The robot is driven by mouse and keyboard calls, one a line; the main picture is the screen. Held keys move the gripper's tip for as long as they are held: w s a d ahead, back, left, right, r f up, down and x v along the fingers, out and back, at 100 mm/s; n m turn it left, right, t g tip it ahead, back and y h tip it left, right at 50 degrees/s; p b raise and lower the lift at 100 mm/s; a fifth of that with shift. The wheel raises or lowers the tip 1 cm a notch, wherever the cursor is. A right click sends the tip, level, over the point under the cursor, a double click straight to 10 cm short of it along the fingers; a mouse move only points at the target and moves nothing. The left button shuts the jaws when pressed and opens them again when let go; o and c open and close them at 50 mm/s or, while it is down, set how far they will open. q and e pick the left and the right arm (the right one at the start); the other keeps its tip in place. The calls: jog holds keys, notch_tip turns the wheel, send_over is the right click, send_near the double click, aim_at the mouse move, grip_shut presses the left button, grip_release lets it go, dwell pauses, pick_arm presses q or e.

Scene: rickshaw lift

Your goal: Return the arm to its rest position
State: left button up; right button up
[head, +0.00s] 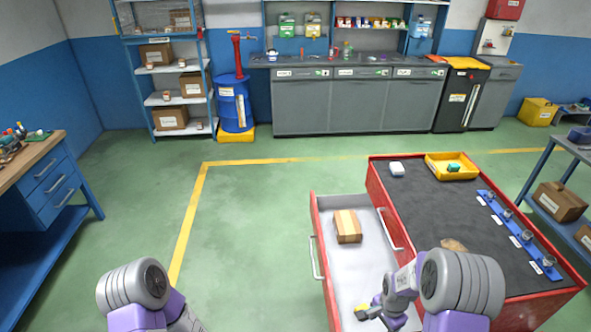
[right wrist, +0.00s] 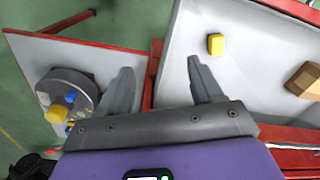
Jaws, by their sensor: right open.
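My right arm (head: 462,285) reaches over the open drawer (head: 350,275) of a red cart in the head view. In the right wrist view my right gripper (right wrist: 158,78) has its two grey fingers wide apart, with nothing between them. A small yellow block (right wrist: 215,44) lies on the drawer floor beyond the fingers, apart from them. A cardboard box (right wrist: 305,80) lies farther right in the drawer; it also shows in the head view (head: 348,226). My left arm (head: 140,288) shows only in part at the bottom left, and its gripper is out of view.
The cart's dark top (head: 420,200) holds a yellow tray (head: 452,166), a white item (head: 397,168) and a blue rail (head: 520,235). A blue workbench (head: 45,185) stands at the left. Open green floor lies between.

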pick_arm(q)
notch_tip(320, 180, down, 10)
jog(key=b, duration=0.9)
jog(key=shift+w+b, duration=0.25)
jog(key=shift+b, duration=0.05)
pick_arm(e)
jog(key=s+a+f+n+y, duration=0.4)
jog(key=s+a+f+n, duration=0.6)
jog(key=s+a+f, duration=0.5)
notch_tip(320, 180, down, 3)
jog(key=shift+a+f+t, duration=0.15)
jog(key=shift+a+t, duration=0.15)
jog(key=shift+a, duration=0.05)
